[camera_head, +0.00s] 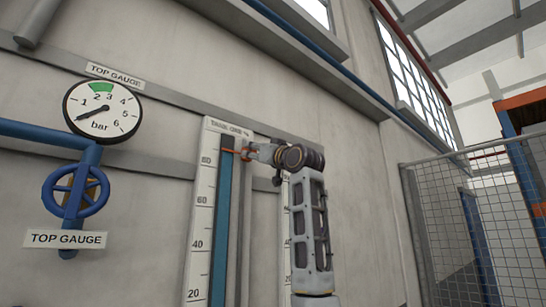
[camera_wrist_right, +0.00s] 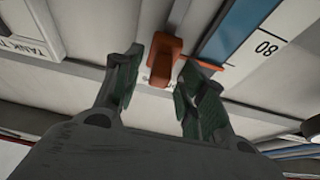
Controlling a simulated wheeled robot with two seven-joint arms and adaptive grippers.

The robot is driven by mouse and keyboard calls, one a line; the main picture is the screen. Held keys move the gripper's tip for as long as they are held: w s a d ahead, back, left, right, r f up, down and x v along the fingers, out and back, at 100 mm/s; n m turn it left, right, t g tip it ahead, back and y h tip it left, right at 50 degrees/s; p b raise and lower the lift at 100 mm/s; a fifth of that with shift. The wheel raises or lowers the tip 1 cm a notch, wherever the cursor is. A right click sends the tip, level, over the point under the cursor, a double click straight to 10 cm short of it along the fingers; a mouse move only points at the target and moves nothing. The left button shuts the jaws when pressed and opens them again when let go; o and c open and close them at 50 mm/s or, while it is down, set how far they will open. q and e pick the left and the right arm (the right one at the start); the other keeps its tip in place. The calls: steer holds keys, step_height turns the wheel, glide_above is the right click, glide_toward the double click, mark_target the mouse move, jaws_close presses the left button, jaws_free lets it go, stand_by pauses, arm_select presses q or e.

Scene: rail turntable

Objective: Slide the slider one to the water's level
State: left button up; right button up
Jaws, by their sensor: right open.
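The tank gauge board (camera_head: 203,205) on the wall carries a scale and a tall blue water column (camera_head: 222,220). In the head view the blue top appears slightly above the orange slider pointer (camera_head: 231,151), which sits just above the 80 mark. In the right wrist view the orange slider block (camera_wrist_right: 163,60) shows at the fingertips, with its pointer beside the blue strip (camera_wrist_right: 245,28). My right gripper (camera_head: 256,152) is open, its fingers (camera_wrist_right: 160,75) on either side of the slider block; contact is unclear. My left gripper is out of view.
A second scale (camera_head: 286,256) stands right of the first, partly hidden by my right arm. A round pressure gauge (camera_head: 102,111) and a blue valve wheel (camera_head: 75,191) are at the left. A mesh fence (camera_head: 470,225) stands at the right.

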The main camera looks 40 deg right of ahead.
steer(key=v, duration=0.9)
steer(key=shift+s, duration=0.4)
steer(key=shift+d+f, duration=0.1)
stand_by(0.3)
